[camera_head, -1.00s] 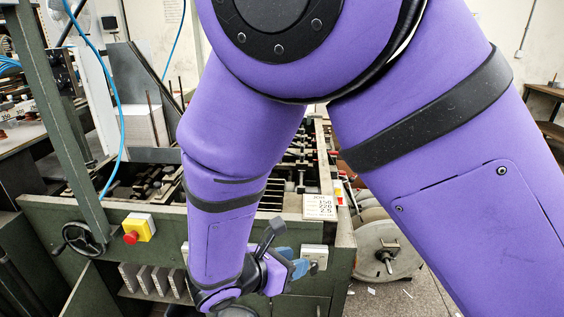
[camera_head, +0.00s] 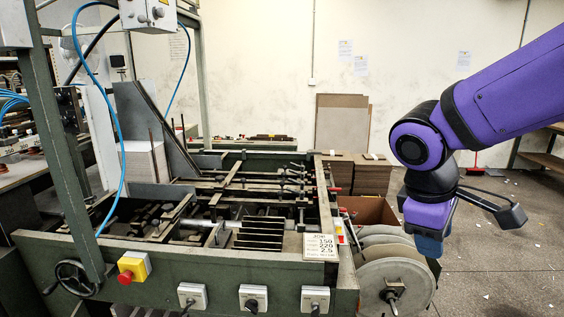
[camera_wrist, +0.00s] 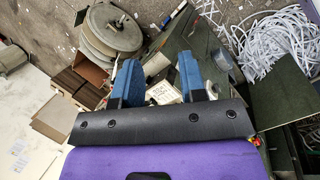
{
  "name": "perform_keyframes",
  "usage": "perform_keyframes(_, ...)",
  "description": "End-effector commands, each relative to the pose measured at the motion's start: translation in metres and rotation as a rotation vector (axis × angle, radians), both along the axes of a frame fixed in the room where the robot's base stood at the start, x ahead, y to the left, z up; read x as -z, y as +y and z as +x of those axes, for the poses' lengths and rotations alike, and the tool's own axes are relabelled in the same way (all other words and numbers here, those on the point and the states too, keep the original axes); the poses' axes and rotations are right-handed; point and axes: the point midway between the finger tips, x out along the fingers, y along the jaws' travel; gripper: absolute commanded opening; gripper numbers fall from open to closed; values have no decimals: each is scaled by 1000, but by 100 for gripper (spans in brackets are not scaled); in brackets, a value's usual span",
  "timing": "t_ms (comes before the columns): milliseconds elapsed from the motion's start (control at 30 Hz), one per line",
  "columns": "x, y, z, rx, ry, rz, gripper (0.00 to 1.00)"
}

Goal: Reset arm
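My arm (camera_head: 500,95) reaches in from the right edge of the head view and is bent, with the wrist hanging down. My gripper (camera_head: 429,247) points down at the right of the feeder, in front of the reels; only part of a blue finger shows there. In the wrist view my gripper (camera_wrist: 158,64) has two blue fingers spread apart with nothing between them. The feeder (camera_head: 200,262) is a green machine frame at the left and centre, with my arm clear of it.
Round reels (camera_head: 395,278) stand beside the feeder's right side, close to my gripper. Stacks of brown board (camera_head: 372,178) stand behind. A red emergency button (camera_head: 126,276) is on the feeder's front. White paper strips (camera_wrist: 275,45) lie on the floor. Open floor (camera_head: 500,250) lies to the right.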

Motion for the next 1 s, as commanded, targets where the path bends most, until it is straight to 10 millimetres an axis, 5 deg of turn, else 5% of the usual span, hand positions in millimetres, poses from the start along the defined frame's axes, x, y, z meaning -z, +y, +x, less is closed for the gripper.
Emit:
perform_keyframes(300,-43,-42,-46,380,-229,275,38)
perform_keyframes(600,-69,-59,-83,646,-428,472,38)
perform_keyframes(1000,-74,-61,-92,709,-479,522,38)
